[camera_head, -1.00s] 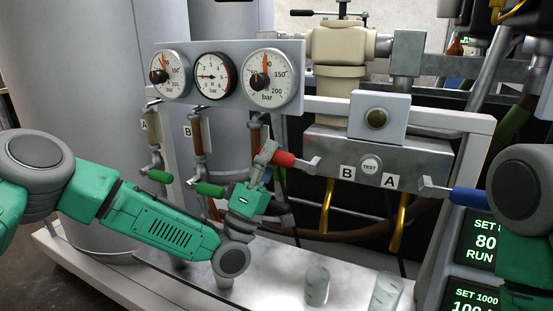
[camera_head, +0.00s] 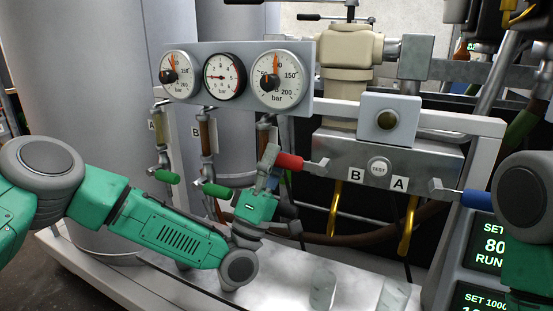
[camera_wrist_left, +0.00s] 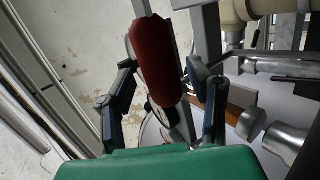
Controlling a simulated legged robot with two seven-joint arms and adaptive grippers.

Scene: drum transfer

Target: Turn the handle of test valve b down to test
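The handle of test valve B is a red grip (camera_head: 289,162) on a metal lever, left of the B label (camera_head: 356,174). It sticks out to the left, roughly level. My left gripper (camera_head: 271,158) is at the handle's outer end in the head view. In the left wrist view, the red handle (camera_wrist_left: 157,62) lies between the two dark fingers of my left gripper (camera_wrist_left: 162,72). The fingers are spread, one on each side, with narrow gaps; contact is hard to tell. My right gripper is out of view; part of my right arm shows at the right edge.
A blue handle (camera_head: 476,197) sits right of the A label (camera_head: 399,184). A panel with several gauges (camera_head: 222,76) hangs above left. Green-handled valves (camera_head: 215,190) stand left of my gripper. Yellow pipes (camera_head: 333,210) run below the valve block. Clear glasses (camera_head: 322,290) stand on the ledge.

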